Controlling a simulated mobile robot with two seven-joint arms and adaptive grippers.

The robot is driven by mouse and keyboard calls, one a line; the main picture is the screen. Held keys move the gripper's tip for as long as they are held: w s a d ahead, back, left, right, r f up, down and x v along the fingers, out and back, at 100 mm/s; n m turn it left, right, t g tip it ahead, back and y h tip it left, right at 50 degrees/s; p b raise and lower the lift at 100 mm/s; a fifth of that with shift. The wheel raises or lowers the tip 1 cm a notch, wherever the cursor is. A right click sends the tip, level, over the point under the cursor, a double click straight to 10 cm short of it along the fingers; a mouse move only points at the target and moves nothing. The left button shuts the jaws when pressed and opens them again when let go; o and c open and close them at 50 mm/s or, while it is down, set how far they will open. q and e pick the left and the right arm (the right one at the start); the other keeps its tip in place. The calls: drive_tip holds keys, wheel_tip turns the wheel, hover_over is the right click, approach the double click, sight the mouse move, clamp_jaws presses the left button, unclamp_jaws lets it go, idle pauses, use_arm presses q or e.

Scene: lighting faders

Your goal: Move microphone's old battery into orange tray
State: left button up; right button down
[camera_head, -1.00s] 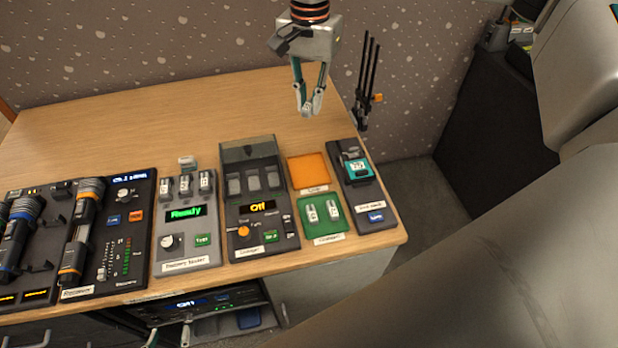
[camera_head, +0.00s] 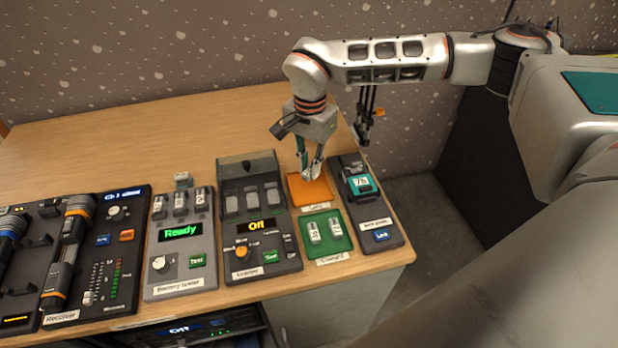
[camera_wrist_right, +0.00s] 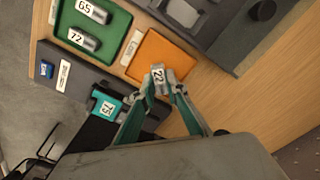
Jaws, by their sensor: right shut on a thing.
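My right gripper (camera_head: 312,174) is over the orange tray (camera_head: 297,192) at the right part of the desk. In the right wrist view its two fingers (camera_wrist_right: 164,88) are shut on a small grey battery (camera_wrist_right: 158,76) with a white label reading 22. The battery is over the orange tray (camera_wrist_right: 150,48), near its edge; I cannot tell whether it touches the tray. In the head view the fingers mostly hide the battery. My left gripper is not in view.
A green tray (camera_head: 342,244) with two batteries sits in front of the orange tray. A dark device with a teal part (camera_head: 360,184) stands to the right, a charger panel (camera_head: 257,260) to the left. The battery tester (camera_head: 180,262) reads Ready. The back desk is clear.

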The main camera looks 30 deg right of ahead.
sight(310, 187)
wheel_tip(310, 187, down, 4)
drive_tip(key=shift+f+b, duration=0.25)
drive_tip(key=shift+b, duration=0.05)
drive_tip(key=shift+r, duration=0.1)
drive_tip(key=c, duration=2)
unclamp_jaws()
drive_tip(key=shift+f, duration=0.2)
drive_tip(key=shift+r, duration=0.15)
